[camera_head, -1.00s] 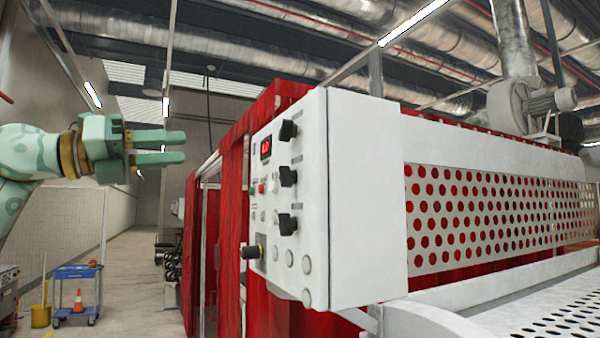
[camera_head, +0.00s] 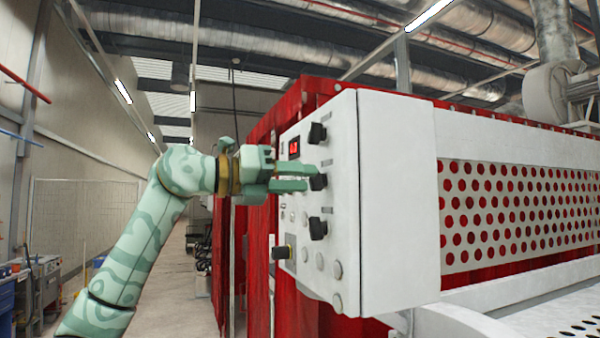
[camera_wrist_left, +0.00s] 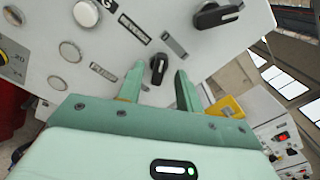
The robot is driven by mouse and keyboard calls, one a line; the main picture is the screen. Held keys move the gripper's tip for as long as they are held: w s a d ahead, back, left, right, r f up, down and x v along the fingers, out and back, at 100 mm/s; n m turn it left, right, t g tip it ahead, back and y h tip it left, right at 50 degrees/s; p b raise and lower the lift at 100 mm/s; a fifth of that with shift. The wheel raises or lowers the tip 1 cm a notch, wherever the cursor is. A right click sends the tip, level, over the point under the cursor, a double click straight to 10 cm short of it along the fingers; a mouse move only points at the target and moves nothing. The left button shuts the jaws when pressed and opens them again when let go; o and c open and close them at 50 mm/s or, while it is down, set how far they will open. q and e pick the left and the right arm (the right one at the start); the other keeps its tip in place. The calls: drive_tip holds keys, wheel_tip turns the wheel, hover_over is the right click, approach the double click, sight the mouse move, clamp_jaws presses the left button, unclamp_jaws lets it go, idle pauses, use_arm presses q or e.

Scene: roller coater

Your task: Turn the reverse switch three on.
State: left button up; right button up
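A white control box (camera_head: 395,210) on the machine carries three black rotary knobs in a column: an upper knob (camera_head: 317,133), a middle knob (camera_head: 319,181) and a lower knob (camera_head: 318,228). In the left wrist view, a black knob (camera_wrist_left: 158,68) shows between the open, empty fingers; contact is not clear. Another knob (camera_wrist_left: 217,15) lies at upper right. My right gripper is out of view.
A red display (camera_head: 294,147) sits at the panel's upper left. A black selector (camera_head: 281,253) sticks out at the lower left, near several round buttons (camera_head: 320,262). Red curtains (camera_head: 258,190) hang behind the box. The aisle at left is mostly free.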

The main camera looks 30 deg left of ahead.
use_arm(q)
drive_tip(key=shift+w+d+f, duration=0.1)
drive_tip(key=shift+w+d, duration=0.15)
drive_tip(key=shift+w, duration=0.15)
clamp_jaws()
drive_tip(key=shift+s+m+p, duration=0.15)
drive_tip(key=shift+m+p, duration=2.95)
drive_tip(key=shift+m, duration=3)
